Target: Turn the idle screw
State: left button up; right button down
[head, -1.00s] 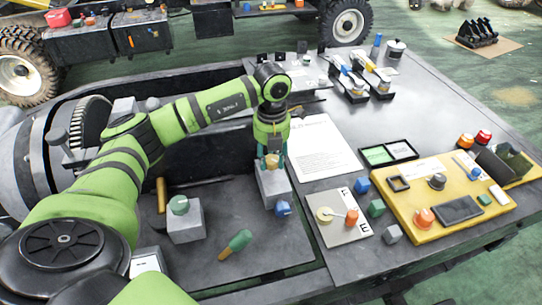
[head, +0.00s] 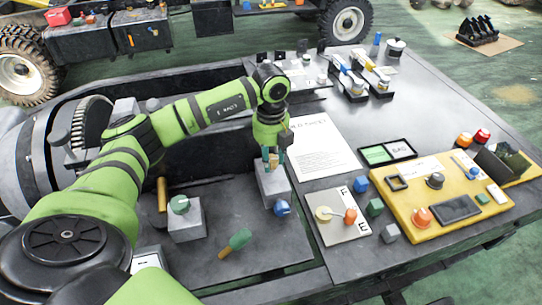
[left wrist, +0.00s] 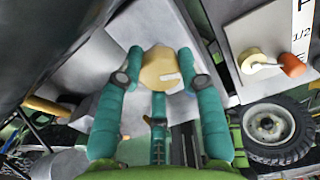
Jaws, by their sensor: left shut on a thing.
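The idle screw is a brass-coloured round head (left wrist: 160,68) with a pale slot mark at its right side, seen in the left wrist view. It sits on top of a grey block (head: 275,187), which carries a blue knob (head: 282,208) on its front. My left gripper (head: 273,159) points down over this block. Its teal fingers close around the brass head, and they show on both sides of it in the left wrist view (left wrist: 160,75). In the head view the fingers hide most of the screw. My right gripper is not in view.
Left of it stands another grey block with a green knob (head: 180,204). A green-handled tool (head: 236,243) lies in front. To the right are a plate with a brass disc and orange-knobbed lever (head: 337,216), a paper sheet (head: 322,150) and a yellow panel (head: 408,215).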

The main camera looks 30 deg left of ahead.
aim_at(271, 157)
pick_arm(q)
jog(key=shift+w+a+r, duration=0.2)
jog(key=shift+w+r, duration=0.05)
jog(key=shift+r, duration=0.05)
jog(key=o, duration=1.1)
jog(key=shift+c, duration=0.2)
jog(key=shift+o, duration=0.4)
jog(key=shift+f, duration=0.25)
notch_tip(271, 157, up, 12)
